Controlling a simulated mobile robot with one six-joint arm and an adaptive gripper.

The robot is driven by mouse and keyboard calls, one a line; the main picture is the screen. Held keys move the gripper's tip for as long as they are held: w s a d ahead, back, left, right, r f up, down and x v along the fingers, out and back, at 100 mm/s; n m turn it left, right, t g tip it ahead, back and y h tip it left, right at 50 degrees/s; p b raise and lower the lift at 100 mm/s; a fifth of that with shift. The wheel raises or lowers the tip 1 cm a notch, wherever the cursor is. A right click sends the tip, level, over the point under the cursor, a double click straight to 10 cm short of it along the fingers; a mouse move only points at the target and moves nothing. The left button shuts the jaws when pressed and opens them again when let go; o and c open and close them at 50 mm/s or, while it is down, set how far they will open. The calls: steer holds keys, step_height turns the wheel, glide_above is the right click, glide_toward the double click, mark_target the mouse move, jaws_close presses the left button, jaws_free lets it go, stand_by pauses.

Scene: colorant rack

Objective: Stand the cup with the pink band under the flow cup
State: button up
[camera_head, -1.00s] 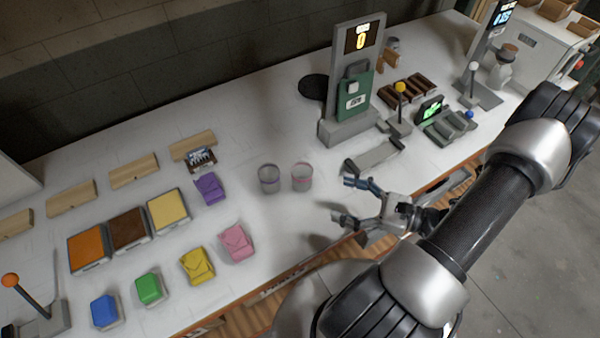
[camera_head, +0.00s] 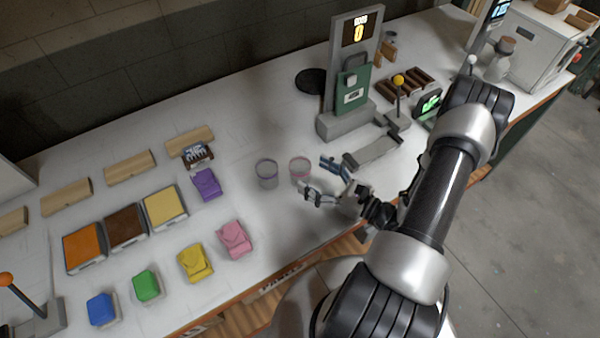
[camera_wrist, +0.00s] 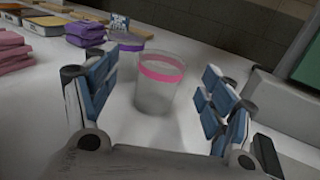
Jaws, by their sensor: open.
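The cup with the pink band (camera_head: 300,172) is clear and stands upright on the white table. It also shows in the wrist view (camera_wrist: 157,95), between and beyond my fingertips. My gripper (camera_head: 317,174) is open and empty, just right of this cup, with its fingers pointing toward it. In the wrist view my gripper (camera_wrist: 158,88) has one finger on each side of the cup, and I see no contact. I cannot tell for sure which thing is the flow cup; a pale vessel with a brown top (camera_head: 499,60) stands at the far right.
A cup with a purple band (camera_head: 267,175) stands close left of the pink-banded one. A grey stand with a green panel (camera_head: 352,90) rises behind right. Purple (camera_head: 206,184) and pink (camera_head: 234,239) packets lie left. Table in front of the cups is clear.

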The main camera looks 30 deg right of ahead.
mark_target(300, 165)
steer(key=shift+b+x, duration=0.45)
steer(key=shift+x, duration=2.35)
steer(key=shift+d+r, duration=0.1)
steer(key=shift+d, duration=0.1)
steer(key=shift+c, duration=0.5)
steer(key=c, duration=1)
